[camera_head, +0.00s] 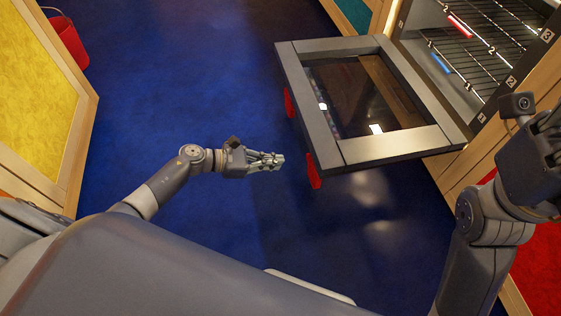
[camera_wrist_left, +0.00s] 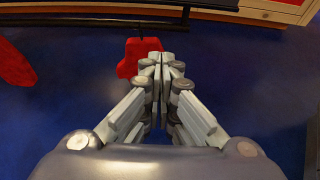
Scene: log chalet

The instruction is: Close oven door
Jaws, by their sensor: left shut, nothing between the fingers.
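The oven door (camera_head: 395,148) hangs open, folded down and out from the oven (camera_head: 470,50) at the upper right of the head view. It has a grey frame, a dark glass pane and red parts (camera_head: 313,170) along its outer edge. My left gripper (camera_head: 280,160) is shut and empty, just left of the door's outer edge and apart from it. In the left wrist view its fingers (camera_wrist_left: 162,62) are together, with a red part (camera_wrist_left: 135,55) beyond them. My right gripper (camera_head: 555,125) is at the right edge, partly cut off; its fingers cannot be made out.
Inside the oven are wire racks (camera_head: 490,35) with a red and a blue item. A yellow-panelled cabinet (camera_head: 35,90) stands at the left, with a red object (camera_head: 68,40) behind it. The blue floor (camera_head: 190,90) between is clear.

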